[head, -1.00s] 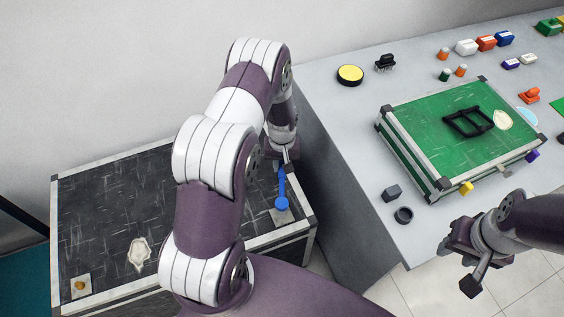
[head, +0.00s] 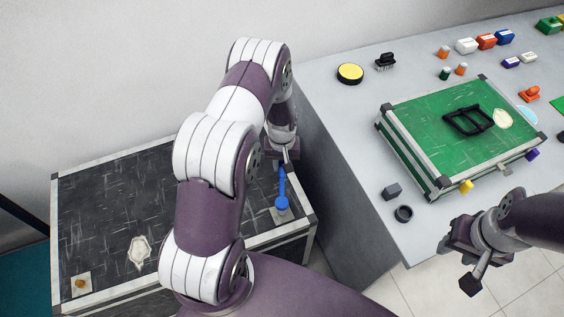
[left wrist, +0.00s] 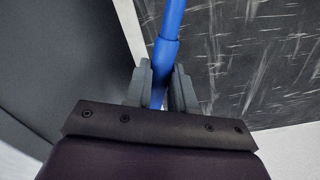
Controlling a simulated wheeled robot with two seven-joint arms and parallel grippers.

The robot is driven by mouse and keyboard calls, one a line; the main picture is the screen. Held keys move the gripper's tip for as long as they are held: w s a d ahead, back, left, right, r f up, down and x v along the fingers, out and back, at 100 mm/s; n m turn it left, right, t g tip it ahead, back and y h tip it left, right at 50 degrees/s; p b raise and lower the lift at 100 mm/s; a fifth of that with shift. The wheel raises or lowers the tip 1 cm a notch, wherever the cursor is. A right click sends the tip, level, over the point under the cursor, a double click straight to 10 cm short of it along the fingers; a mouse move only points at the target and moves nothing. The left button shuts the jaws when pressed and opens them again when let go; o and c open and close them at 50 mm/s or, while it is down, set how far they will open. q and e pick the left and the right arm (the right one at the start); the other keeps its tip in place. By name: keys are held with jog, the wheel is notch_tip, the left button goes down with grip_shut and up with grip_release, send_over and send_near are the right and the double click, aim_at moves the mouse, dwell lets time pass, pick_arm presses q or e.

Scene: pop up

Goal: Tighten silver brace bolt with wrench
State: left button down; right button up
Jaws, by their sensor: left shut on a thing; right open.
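A blue wrench (head: 282,190) is over the right end of the black-topped case. My left gripper (head: 284,166) is shut on its handle, and the wrench's wide end rests at or over a small pale plate (head: 283,215) near the case's corner. The left wrist view shows the blue handle (left wrist: 168,45) between the two grey fingers (left wrist: 160,85). No silver bolt can be made out under the wrench head. Another small plate with an orange-gold bolt (head: 80,283) is at the case's front left corner. My right gripper (head: 468,270) is open and empty off the grey table's front edge.
The black-topped case (head: 105,205) bears a pale irregular patch (head: 139,252). The grey table (head: 345,130) on the right holds a green-topped case (head: 430,125) with a black frame (head: 468,120), a yellow disc (head: 350,74), a brush (head: 385,62) and several small coloured items.

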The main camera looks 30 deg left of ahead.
pick_arm(q)
jog(key=shift+f+b, duration=0.55)
jog(key=shift+f, duration=0.5)
